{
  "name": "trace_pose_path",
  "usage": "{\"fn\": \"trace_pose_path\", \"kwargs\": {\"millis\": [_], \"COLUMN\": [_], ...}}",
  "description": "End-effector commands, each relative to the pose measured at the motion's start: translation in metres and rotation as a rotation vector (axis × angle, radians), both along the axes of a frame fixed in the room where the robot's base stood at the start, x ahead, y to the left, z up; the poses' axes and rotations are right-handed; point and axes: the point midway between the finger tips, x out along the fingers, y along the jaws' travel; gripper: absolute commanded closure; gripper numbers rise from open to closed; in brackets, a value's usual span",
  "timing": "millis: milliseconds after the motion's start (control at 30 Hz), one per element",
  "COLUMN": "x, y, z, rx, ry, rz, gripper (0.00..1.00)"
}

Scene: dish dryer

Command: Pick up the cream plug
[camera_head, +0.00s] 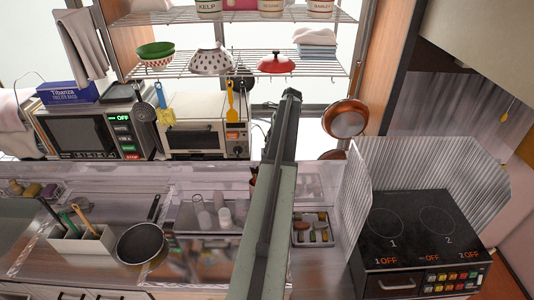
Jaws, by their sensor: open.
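I cannot make out a cream plug for certain in this view. A toaster oven (196,137) stands at the back of the counter, and a thin dark cord shows at its right, but where the cord ends is not clear. My arm rises through the middle of the view, from the bottom edge to in front of the shelf rack. It covers part of the counter behind it. I cannot make out my gripper's fingers; they are hidden or out of view.
A microwave (90,135) stands left of the toaster oven. The wire rack (190,70) above holds bowls and a red lid. A black pan (141,243) and utensil box (80,247) are at front left. A cooktop (418,228) with a ridged screen stands right.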

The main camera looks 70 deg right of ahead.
Motion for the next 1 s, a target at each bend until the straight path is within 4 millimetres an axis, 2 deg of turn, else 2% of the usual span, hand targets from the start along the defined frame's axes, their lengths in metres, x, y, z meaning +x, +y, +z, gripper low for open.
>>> {"fn": "trace_pose_path", "kwargs": {"millis": [33,200,233,300,400,767,1000], "x": [0.001,0.001,0.001,0.001,0.002,0.002,0.002], "y": [0.001,0.000,0.001,0.001,0.001,0.001,0.001], "z": [-0.006,-0.002,-0.002,-0.002,-0.002,0.001,0.026], "rx": [0.000,0.000,0.000,0.000,0.000,-0.001,0.000], "ry": [0.000,0.000,0.000,0.000,0.000,0.000,0.000], "rz": [0.000,0.000,0.000,0.001,0.001,0.002,0.002], "gripper": [0.55,0.55,0.57,0.77,1.00,1.00,1.00]}}
